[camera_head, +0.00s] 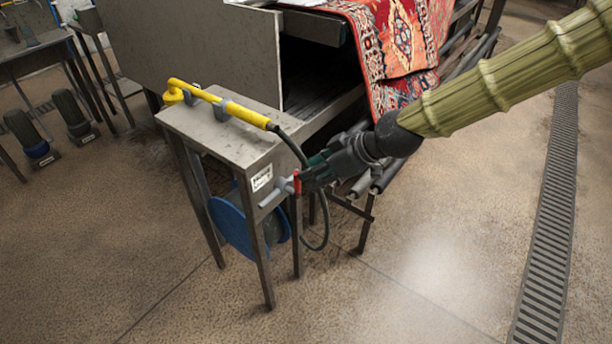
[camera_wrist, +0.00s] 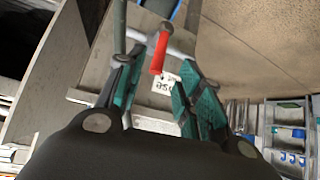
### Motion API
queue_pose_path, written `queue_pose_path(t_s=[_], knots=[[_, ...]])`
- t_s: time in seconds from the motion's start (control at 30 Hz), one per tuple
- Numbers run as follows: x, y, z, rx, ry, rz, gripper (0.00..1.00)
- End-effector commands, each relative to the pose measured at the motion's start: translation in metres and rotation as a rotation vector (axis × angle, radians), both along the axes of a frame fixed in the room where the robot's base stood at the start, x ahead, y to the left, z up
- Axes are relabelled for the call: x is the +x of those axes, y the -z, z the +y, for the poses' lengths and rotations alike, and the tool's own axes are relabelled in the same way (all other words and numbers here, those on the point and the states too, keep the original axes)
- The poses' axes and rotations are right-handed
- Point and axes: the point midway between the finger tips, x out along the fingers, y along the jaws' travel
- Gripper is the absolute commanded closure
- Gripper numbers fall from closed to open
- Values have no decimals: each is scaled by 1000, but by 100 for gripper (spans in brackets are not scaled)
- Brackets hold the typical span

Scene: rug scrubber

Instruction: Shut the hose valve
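The hose valve's red lever (camera_head: 297,182) is on a grey pipe (camera_head: 277,191) at the front of a small metal stand (camera_head: 222,133). In the wrist view the red lever (camera_wrist: 160,53) sticks out from the pipe toward me, between and just beyond the fingertips. My gripper (camera_head: 308,180) is at the valve and partly covers it in the head view. In the wrist view my gripper (camera_wrist: 152,85) is open, with a gap between its green-padded fingers. I cannot tell whether either finger touches the lever.
A yellow spray wand (camera_head: 240,110) lies on the stand, and its dark hose (camera_head: 327,222) loops down close to my gripper. A blue hose reel (camera_head: 237,224) hangs below. A patterned rug (camera_head: 400,45) lies on the machine behind. The floor in front is clear, with a drain grate (camera_head: 547,240) at right.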

Motion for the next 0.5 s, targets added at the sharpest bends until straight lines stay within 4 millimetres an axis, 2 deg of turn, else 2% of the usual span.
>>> queue_pose_path(t_s=[0.2,0.5], knots=[[-8,-21,-18,1,1,-1,64],[-14,-32,-29,1,0,1,64]])
